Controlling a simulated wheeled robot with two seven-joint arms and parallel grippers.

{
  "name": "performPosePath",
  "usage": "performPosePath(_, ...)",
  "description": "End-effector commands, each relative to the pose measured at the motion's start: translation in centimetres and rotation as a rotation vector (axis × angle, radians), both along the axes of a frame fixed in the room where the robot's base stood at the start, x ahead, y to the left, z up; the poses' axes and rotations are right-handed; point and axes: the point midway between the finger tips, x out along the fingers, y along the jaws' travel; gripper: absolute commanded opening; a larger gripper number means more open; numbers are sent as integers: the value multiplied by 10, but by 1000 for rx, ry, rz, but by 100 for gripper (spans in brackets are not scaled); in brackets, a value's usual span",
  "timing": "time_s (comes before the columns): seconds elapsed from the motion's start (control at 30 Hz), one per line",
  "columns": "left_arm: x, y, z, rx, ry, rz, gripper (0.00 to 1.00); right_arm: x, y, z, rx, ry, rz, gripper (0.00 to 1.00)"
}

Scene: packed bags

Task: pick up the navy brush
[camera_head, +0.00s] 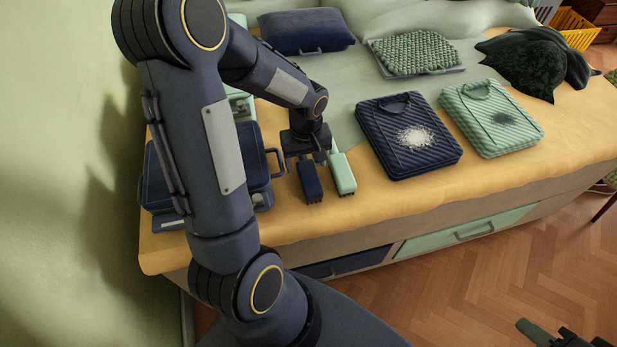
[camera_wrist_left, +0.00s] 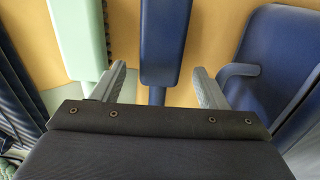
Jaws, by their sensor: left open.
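The navy brush (camera_head: 311,186) lies on the yellow bedcover near the front edge of the bed, bristles toward the edge. My left gripper (camera_head: 307,157) is over its handle end, pointing down. In the left wrist view, the navy brush (camera_wrist_left: 164,42) runs between the two open fingers of the left gripper (camera_wrist_left: 161,84), with a gap on each side. The mint brush (camera_head: 343,175) lies close beside it, to the right in the head view. What may be part of my right gripper shows cut off at the lower right, too little to tell its state.
A navy case (camera_head: 258,150) with a handle stands left of the brushes, partly behind my arm; its handle (camera_wrist_left: 234,72) is near one finger in the wrist view. A navy bag (camera_head: 408,135) with white powder and a mint bag (camera_head: 491,117) lie to the right.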

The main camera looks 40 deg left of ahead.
Motion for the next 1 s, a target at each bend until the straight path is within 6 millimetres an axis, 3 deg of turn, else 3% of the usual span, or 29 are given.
performPosePath(0.1,-1,0,-19,0,4,2,67,0,0,-4,0,0,0,36)
performPosePath(0.2,0,0,-26,0,1,0,67,0,0,-5,0,0,0,36)
performPosePath(0.47,0,0,-26,0,0,1,66,0,0,-5,0,0,0,36)
performPosePath(0.83,0,0,-26,0,0,1,18,0,0,-5,0,0,0,36)
performPosePath(1.0,0,0,-26,-1,-1,1,15,0,0,-4,0,0,0,36)
